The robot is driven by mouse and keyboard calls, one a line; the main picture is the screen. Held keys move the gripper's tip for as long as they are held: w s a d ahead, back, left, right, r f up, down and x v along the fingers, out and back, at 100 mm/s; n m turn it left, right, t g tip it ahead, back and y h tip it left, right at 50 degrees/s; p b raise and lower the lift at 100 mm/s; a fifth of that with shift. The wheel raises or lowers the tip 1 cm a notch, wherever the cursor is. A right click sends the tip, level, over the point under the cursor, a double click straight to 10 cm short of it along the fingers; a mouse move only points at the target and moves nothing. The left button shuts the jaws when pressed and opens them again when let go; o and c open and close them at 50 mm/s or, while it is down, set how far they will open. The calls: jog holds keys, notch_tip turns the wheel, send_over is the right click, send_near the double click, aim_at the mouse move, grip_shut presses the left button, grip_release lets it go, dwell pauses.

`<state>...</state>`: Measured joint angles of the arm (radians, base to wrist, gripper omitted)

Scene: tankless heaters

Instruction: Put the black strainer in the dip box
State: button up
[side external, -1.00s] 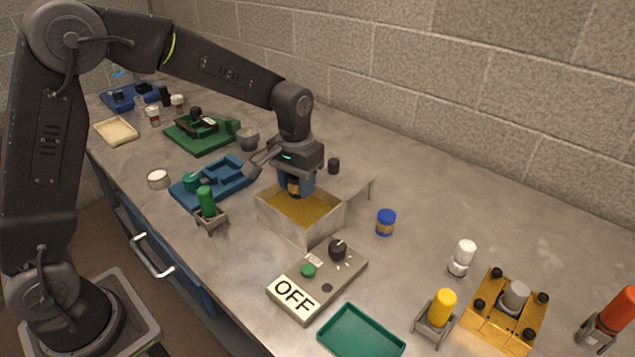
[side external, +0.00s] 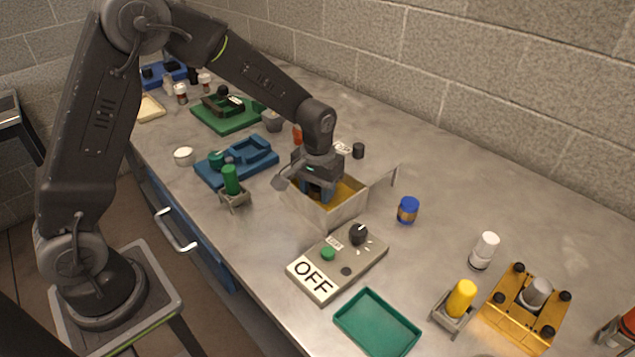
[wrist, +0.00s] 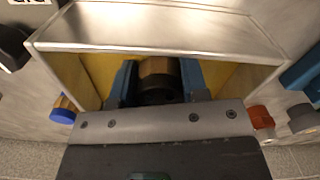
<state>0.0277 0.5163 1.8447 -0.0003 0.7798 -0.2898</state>
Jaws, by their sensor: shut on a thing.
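The dip box (side external: 345,214) is an open metal box with amber liquid inside, in mid-bench. My gripper (side external: 318,190) points down into it, its blue fingers below the rim level. In the wrist view, my gripper (wrist: 158,84) is shut on the black strainer (wrist: 157,92), which has a black end and a brownish band. The strainer sits between the dip box walls (wrist: 155,42). In the side view the strainer is hidden by my gripper and the box. I cannot tell how deep it is in the liquid.
A control panel marked OFF (side external: 312,279) stands in front of the box. A blue-capped jar (side external: 407,210) is right of it, and a small black cylinder (side external: 358,151) behind. A green tray (side external: 376,323) is at front.

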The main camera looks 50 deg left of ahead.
jog(key=shift+f, duration=0.65)
dwell(0.4)
jog(key=o, duration=1)
jog(key=shift+o, duration=0.2)
notch_tip(320, 180, up, 14)
jog(key=s+r+m+t, duration=0.1)
jog(key=s+r+t, duration=0.1)
jog(key=s, duration=0.9)
jog(key=s+a+r+m+t, duration=0.1)
jog(key=s+r+m+t, duration=0.1)
jog(key=s, duration=0.9)
notch_tip(320, 180, up, 2)
jog(key=shift+s+t, duration=0.15)
jog(key=shift+t, duration=0.65)
